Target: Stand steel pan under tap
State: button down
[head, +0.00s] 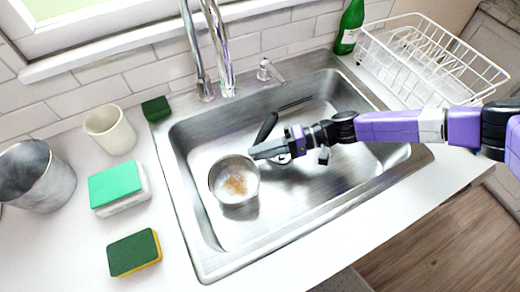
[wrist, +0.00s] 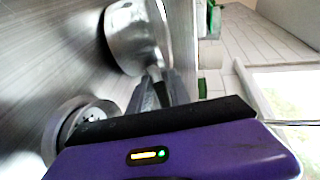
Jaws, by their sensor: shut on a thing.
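The steel pan (head: 234,183) is in the left half of the sink, open side up, with a brown stain inside. Its black handle (head: 267,127) points up and to the right, toward the back of the sink. My gripper (head: 256,150) is shut on the handle, with its fingers near the pan's rim. The wrist view shows the pan (wrist: 134,38) just beyond my gripper (wrist: 160,88). The chrome tap (head: 220,55) stands behind the sink, its spout end above and behind the pan. I cannot tell whether the pan touches the sink floor.
The steel sink (head: 185,205) has free room to the right. A drain (wrist: 72,125) shows beside my gripper. A cup (head: 110,130), sponges (head: 134,252) and a metal bin (head: 38,175) stand left. A green bottle (head: 350,28) and white dish rack (head: 430,55) stand back right.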

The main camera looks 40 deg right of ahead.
jog(key=shift+f, duration=0.15)
dwell(0.3)
jog(key=c, duration=1.1)
grip_release()
jog(key=b+v, duration=0.1)
jog(key=v, duration=0.5)
jog(key=shift+s+d, duration=0.15)
jog(key=shift+d, duration=0.1)
jog(key=shift+s+d+r, duration=0.25)
jog(key=shift+d, duration=0.25)
